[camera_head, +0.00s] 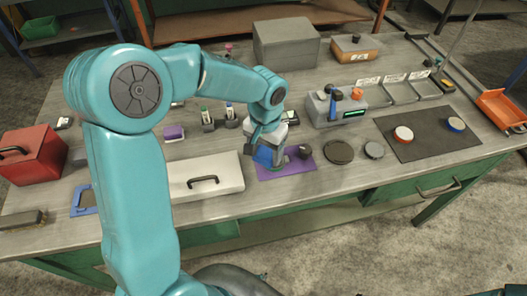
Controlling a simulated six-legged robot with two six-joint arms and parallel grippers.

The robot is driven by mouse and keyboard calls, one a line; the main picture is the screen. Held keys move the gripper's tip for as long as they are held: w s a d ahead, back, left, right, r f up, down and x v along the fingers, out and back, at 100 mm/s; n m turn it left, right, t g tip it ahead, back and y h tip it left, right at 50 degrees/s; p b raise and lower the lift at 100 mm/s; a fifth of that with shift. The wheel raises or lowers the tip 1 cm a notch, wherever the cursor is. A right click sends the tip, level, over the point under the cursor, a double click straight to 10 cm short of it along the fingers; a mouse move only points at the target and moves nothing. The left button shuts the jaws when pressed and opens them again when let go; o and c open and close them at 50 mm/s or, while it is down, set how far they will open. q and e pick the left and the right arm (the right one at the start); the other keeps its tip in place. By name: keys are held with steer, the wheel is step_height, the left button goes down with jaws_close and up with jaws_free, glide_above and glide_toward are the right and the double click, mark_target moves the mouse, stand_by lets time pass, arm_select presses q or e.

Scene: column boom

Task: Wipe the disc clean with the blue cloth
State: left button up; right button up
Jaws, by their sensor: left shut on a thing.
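My left gripper (266,147) reaches down over the purple mat (297,168) near the front edge of the bench. It is shut on the blue cloth (263,155), which shows partly below the fingers. The cloth is low over the mat; I cannot tell what lies under it. A dark round disc (338,152) lies flat on the bench just right of the mat, apart from the cloth. Any marks on it are too small to make out. My right gripper is not in view.
A smaller grey round piece (374,150) lies right of the disc. A white handled case (205,177) is left of the mat. A grey device (337,108) stands behind the disc. A dark mat (430,134) lies farther right.

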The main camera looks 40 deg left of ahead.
arm_select(q)
step_height(320, 180, up, 3)
steer(key=shift+w+a+f+p, duration=0.15)
steer(key=shift+f+p, duration=0.05)
steer(key=shift+p, duration=0.75)
steer(key=shift+r+p, duration=0.85)
steer(key=shift+r, duration=0.35)
